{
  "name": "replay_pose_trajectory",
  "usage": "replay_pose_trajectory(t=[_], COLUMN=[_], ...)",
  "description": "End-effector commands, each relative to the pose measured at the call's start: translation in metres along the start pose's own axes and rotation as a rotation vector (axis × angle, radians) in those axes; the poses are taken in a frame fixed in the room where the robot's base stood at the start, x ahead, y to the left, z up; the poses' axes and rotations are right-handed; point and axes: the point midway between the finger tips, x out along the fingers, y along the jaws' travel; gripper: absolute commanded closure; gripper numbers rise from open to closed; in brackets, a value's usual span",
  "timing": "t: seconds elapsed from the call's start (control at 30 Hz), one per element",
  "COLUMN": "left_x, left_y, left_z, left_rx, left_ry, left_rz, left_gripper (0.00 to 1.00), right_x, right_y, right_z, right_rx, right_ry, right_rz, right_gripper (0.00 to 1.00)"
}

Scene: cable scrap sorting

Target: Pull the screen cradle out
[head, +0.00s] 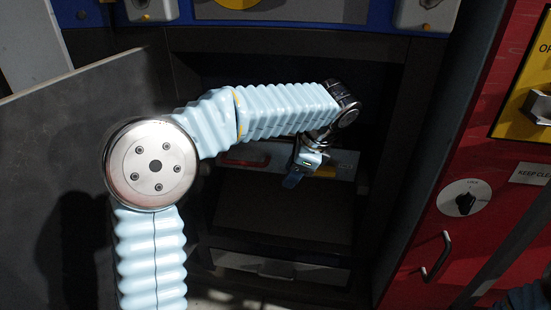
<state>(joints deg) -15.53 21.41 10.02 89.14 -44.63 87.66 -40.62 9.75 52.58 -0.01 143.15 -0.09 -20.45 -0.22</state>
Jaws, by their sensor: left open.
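What looks like the screen cradle (343,160) is a pale grey-blue front inside the dark open bay of the machine. A red bar (238,160), perhaps its handle, shows at its left. My left gripper (300,172) is open in front of this pale front, right of the red bar. Shadow and the gripper's own body hide its fingertips in part, and I cannot tell whether it touches the front. My left arm covers the upper left of the bay. My right gripper is not in view.
A flat dark panel (50,140) stands at the left. A lower drawer-like front (280,266) with a handle sits under the bay. The red cabinet (465,155) at the right has a rotary knob (465,203) and a metal handle (437,257) sticking out.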

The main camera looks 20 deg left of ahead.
Motion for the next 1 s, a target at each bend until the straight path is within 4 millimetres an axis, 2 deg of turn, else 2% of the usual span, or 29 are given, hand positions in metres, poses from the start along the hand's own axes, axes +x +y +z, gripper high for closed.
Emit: replay_pose_trajectory(t=[0.07,0.17,0.67,0.8,1.0], left_x=[-0.008,-0.006,0.040,0.061,0.069], left_y=[-0.002,-0.005,-0.050,-0.050,-0.051], left_z=[0.010,0.018,0.107,0.107,0.107], left_rx=[-0.001,-0.001,-0.003,0.001,0.001], left_ry=[-0.018,-0.024,-0.023,-0.023,-0.021], left_rz=[-0.007,-0.006,-0.003,-0.002,-0.005], left_gripper=[0.60,0.60,0.60,0.60,0.60], right_x=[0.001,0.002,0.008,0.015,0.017], right_y=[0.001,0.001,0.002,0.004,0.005], right_z=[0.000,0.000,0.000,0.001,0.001], right_rx=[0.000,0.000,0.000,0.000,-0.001], right_ry=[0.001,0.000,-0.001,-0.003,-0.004], right_rz=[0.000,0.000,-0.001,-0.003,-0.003], right_gripper=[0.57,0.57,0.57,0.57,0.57])
